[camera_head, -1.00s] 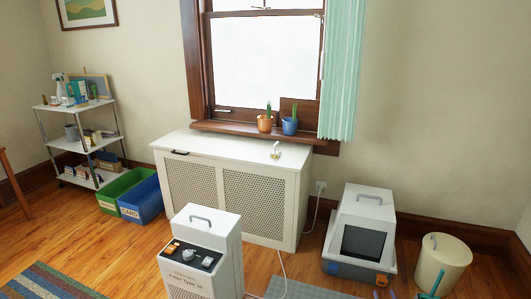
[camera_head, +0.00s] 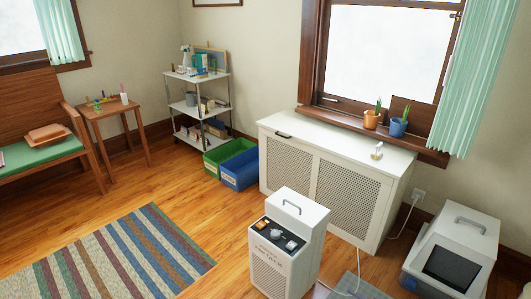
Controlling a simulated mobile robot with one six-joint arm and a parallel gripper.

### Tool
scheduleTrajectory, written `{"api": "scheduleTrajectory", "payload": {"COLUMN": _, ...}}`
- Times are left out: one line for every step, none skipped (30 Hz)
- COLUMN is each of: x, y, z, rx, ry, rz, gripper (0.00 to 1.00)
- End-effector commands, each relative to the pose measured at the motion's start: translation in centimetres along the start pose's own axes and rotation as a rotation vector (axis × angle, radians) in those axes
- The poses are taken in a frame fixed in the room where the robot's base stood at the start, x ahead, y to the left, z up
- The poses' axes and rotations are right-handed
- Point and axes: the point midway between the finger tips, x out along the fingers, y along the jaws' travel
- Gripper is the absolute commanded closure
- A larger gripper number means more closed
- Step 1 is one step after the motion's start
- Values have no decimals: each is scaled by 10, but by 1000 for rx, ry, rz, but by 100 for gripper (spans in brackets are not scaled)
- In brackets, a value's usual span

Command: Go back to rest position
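My gripper and arm do not show in the head view, so I cannot see whether it is open, shut or holding anything. The view looks down into a room with a white radiator cabinet (camera_head: 337,191) under a window. A white filter machine (camera_head: 289,243) with a handle and a dark control panel stands on the floor in front of it. The task names no other object.
Green (camera_head: 222,153) and blue (camera_head: 240,169) bins stand by a shelf cart (camera_head: 204,108). A striped rug (camera_head: 125,254), side table (camera_head: 107,109) and wooden chair (camera_head: 35,133) are left. A grey-white litter box (camera_head: 452,252) is right. Wooden floor between is clear.

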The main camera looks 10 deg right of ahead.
Motion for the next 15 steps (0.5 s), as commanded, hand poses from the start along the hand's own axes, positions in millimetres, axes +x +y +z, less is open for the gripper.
{"api": "scheduleTrajectory", "payload": {"x": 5, "y": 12, "z": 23, "rx": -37, "ry": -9, "rz": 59, "gripper": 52}}
{"api": "scheduleTrajectory", "payload": {"x": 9, "y": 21, "z": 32, "rx": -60, "ry": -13, "rz": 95, "gripper": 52}}
{"api": "scheduleTrajectory", "payload": {"x": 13, "y": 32, "z": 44, "rx": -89, "ry": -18, "rz": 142, "gripper": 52}}
{"api": "scheduleTrajectory", "payload": {"x": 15, "y": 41, "z": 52, "rx": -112, "ry": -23, "rz": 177, "gripper": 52}}
{"api": "scheduleTrajectory", "payload": {"x": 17, "y": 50, "z": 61, "rx": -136, "ry": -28, "rz": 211, "gripper": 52}}
{"api": "scheduleTrajectory", "payload": {"x": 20, "y": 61, "z": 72, "rx": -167, "ry": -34, "rz": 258, "gripper": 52}}
{"api": "scheduleTrajectory", "payload": {"x": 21, "y": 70, "z": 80, "rx": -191, "ry": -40, "rz": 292, "gripper": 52}}
{"api": "scheduleTrajectory", "payload": {"x": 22, "y": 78, "z": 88, "rx": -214, "ry": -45, "rz": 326, "gripper": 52}}
{"api": "scheduleTrajectory", "payload": {"x": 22, "y": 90, "z": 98, "rx": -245, "ry": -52, "rz": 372, "gripper": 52}}
{"api": "scheduleTrajectory", "payload": {"x": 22, "y": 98, "z": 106, "rx": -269, "ry": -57, "rz": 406, "gripper": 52}}
{"api": "scheduleTrajectory", "payload": {"x": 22, "y": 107, "z": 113, "rx": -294, "ry": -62, "rz": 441, "gripper": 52}}
{"api": "scheduleTrajectory", "payload": {"x": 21, "y": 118, "z": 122, "rx": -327, "ry": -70, "rz": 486, "gripper": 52}}
{"api": "scheduleTrajectory", "payload": {"x": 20, "y": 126, "z": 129, "rx": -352, "ry": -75, "rz": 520, "gripper": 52}}
{"api": "scheduleTrajectory", "payload": {"x": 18, "y": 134, "z": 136, "rx": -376, "ry": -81, "rz": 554, "gripper": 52}}
{"api": "scheduleTrajectory", "payload": {"x": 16, "y": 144, "z": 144, "rx": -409, "ry": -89, "rz": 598, "gripper": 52}}
